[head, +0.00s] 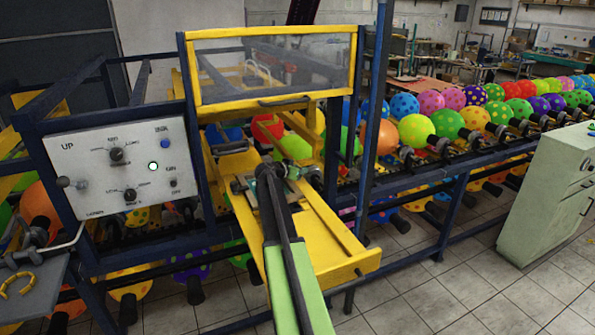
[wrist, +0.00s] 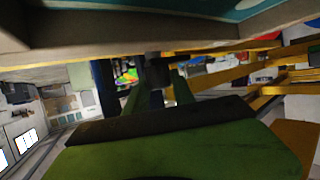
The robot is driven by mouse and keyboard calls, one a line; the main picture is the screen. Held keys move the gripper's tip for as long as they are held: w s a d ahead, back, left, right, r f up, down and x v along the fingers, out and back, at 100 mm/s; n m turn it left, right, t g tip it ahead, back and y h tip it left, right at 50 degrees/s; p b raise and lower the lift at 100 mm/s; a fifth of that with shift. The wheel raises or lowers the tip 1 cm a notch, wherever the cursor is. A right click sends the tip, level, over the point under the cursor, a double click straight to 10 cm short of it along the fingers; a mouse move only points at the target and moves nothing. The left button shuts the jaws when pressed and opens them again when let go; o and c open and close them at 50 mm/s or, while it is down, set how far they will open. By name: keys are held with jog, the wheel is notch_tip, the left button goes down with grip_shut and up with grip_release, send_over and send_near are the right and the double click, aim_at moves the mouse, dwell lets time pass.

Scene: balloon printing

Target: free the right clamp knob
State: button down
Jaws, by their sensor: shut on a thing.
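My gripper (head: 272,174) reaches over the yellow printing bed (head: 322,238) to the clamp at its far end. In the wrist view my two dark green fingers (wrist: 163,92) stand on either side of a dark knob (wrist: 158,70), which I take to be the right clamp knob, and are shut on it. In the head view my arm and fingers largely hide this knob. A dark round part (head: 315,174) sits just right of my gripper. Whether the knob has turned cannot be told.
A yellow-framed clear guard (head: 272,70) stands raised above the bed. A grey control panel (head: 121,167) with a lit button is at left. Rows of patterned balloons (head: 446,124) on a rack run to the right. A pale green cabinet (head: 548,190) stands on the tiled floor.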

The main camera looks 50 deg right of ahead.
jog(key=shift+w+a+f, duration=0.1)
jog(key=shift+w+a, duration=0.1)
jog(key=shift+w, duration=0.05)
dwell(0.3)
jog(key=c, duration=1.1)
grip_release()
jog(key=shift+o, duration=0.2)
jog(key=shift+s, duration=0.1)
jog(key=p+v, duration=0.6)
jog(key=v, duration=1.1)
jog(key=shift+w+a+p, duration=0.2)
jog(key=shift+w+p, duration=0.05)
jog(key=shift+p, duration=0.1)
